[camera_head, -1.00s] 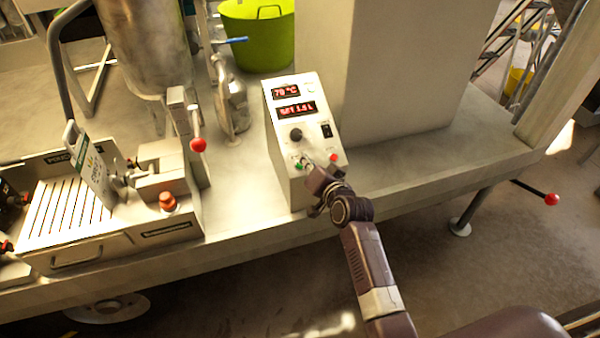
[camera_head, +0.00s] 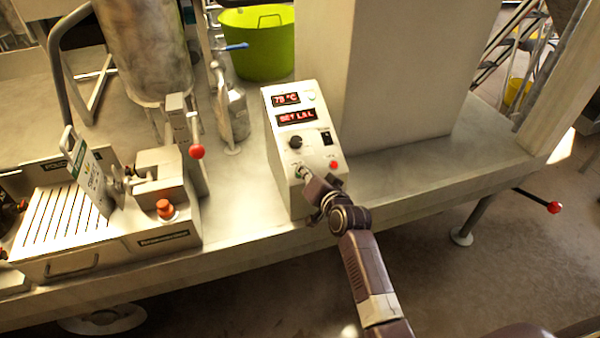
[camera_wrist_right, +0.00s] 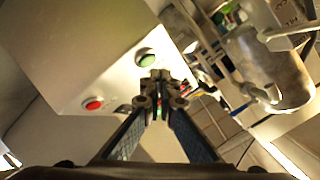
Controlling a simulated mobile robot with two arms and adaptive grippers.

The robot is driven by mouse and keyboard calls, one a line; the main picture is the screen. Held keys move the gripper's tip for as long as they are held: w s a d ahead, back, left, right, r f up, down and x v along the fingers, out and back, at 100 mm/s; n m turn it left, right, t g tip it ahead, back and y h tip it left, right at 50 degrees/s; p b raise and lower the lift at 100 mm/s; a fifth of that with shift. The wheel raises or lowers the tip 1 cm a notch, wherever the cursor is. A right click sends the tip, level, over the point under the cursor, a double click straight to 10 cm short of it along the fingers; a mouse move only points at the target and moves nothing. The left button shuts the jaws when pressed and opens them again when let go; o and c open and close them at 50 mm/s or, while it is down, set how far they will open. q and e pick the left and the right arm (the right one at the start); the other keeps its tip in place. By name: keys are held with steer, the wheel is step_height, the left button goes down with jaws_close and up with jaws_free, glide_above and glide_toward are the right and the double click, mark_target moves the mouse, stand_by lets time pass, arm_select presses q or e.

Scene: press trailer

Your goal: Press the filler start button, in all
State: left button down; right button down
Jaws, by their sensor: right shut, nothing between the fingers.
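The filler control box (camera_head: 315,150) is a pale metal box with two red displays, a black knob and a black switch. Its green button (camera_head: 298,171) is low on the sloping face at the left, partly covered by my right gripper. The green button also shows in the right wrist view (camera_wrist_right: 146,58), just beyond the fingertips. My right gripper (camera_head: 304,173) is shut and empty, its tips at the green button. I cannot tell whether they touch it. It also shows in the right wrist view (camera_wrist_right: 160,80). My left gripper is not in view.
A red button (camera_head: 334,165) sits right of the green one. A tall white column (camera_head: 400,70) stands behind the box. Left are a slotted drip tray (camera_head: 62,215), a red-knobbed lever (camera_head: 197,152) and an orange-red button (camera_head: 165,209). A green tub (camera_head: 258,45) stands behind.

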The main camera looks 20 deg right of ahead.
steer(key=shift+f, duration=0.1)
stand_by(0.7)
steer(key=shift+w+f, duration=0.2)
steer(key=shift+f, duration=0.1)
steer(key=shift+w+f+b, duration=0.2)
steer(key=shift+f+b, duration=0.15)
steer(key=shift+b, duration=0.15)
stand_by(0.6)
stand_by(0.3)
steer(key=shift+s+r+p, duration=0.45)
steer(key=shift+r+p, duration=0.3)
steer(key=shift+p, duration=0.3)
steer(key=r+p, duration=0.1)
steer(key=p, duration=0.1)
steer(key=s+r+p, duration=0.1)
steer(key=r, duration=0.1)
steer(key=s+r+p, duration=0.1)
steer(key=p, duration=0.1)
steer(key=shift+s+r+p, duration=0.15)
steer(key=shift+r+p, duration=0.05)
steer(key=shift+p, duration=0.15)
